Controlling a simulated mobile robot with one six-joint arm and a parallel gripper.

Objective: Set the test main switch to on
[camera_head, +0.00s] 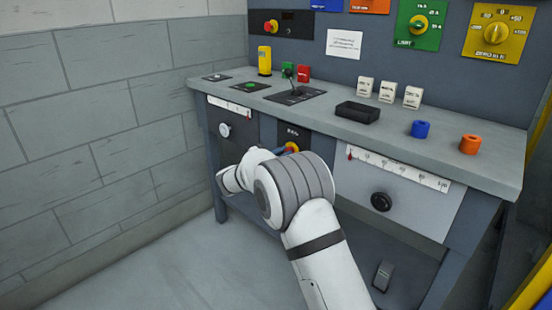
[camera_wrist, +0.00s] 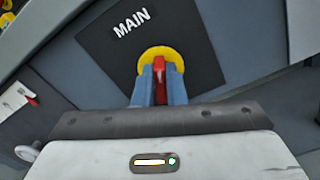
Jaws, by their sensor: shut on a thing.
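The main switch is a yellow disc (camera_wrist: 157,53) with a red handle (camera_wrist: 160,88) on a dark plate marked MAIN (camera_wrist: 132,24) in the wrist view. My gripper (camera_wrist: 159,75) has its two blue fingers on either side of the red handle and is shut on it. The handle lies along the fingers, pointing away from the MAIN lettering. In the head view the yellow disc (camera_head: 293,146) shows on the front of the bench, partly hidden by my arm.
A black knob (camera_head: 381,201) and a scale (camera_head: 395,168) are on the front, right of my arm. The floor at left is clear.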

